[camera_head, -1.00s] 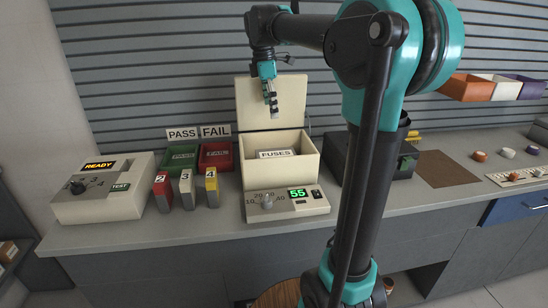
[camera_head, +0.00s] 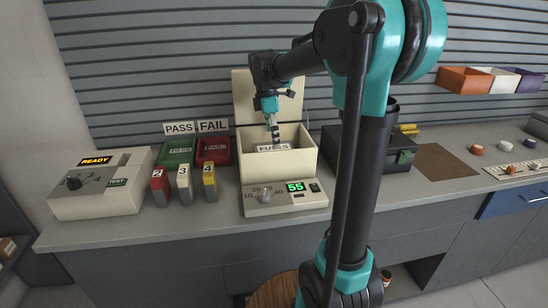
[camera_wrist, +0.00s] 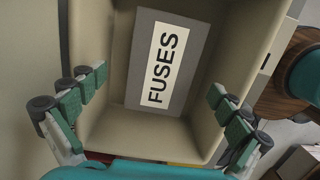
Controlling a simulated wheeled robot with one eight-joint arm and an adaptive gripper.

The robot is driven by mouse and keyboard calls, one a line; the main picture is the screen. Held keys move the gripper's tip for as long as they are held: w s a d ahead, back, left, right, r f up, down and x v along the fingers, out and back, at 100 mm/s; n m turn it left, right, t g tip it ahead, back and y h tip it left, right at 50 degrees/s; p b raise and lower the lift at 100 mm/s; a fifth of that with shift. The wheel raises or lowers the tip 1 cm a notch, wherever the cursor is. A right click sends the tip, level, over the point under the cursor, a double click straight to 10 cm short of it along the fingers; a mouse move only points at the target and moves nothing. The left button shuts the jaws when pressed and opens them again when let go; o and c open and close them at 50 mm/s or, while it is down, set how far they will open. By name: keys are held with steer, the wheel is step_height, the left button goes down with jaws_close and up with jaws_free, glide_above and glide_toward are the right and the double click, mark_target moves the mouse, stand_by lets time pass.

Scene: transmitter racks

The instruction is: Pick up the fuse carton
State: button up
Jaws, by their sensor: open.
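The fuse carton (camera_wrist: 192,82) is a grey box with a white FUSES label, lying inside an open cream bin (camera_head: 297,156). In the head view, its label (camera_head: 273,147) shows just above the bin's front wall. My gripper (camera_head: 275,134) points down into the bin in the head view. In the wrist view, my gripper (camera_wrist: 160,112) has its green-padded fingers spread wide, one on each side of the carton and apart from it. The gripper is open and empty. The carton's lower part is hidden.
The bin's raised lid (camera_head: 252,97) stands behind my gripper. In front is a control panel (camera_head: 285,198) reading 55. Green PASS (camera_head: 177,151) and red FAIL (camera_head: 213,150) bins stand left, with numbered blocks (camera_head: 184,184) before them. A dark box (camera_head: 345,145) stands right.

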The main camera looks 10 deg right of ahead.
steer(key=shift+s+d+f, duration=0.1)
steer(key=shift+f, duration=1.05)
steer(key=shift+s+d+f, duration=0.1)
steer(key=shift+f, duration=1.05)
steer(key=c, duration=1.6)
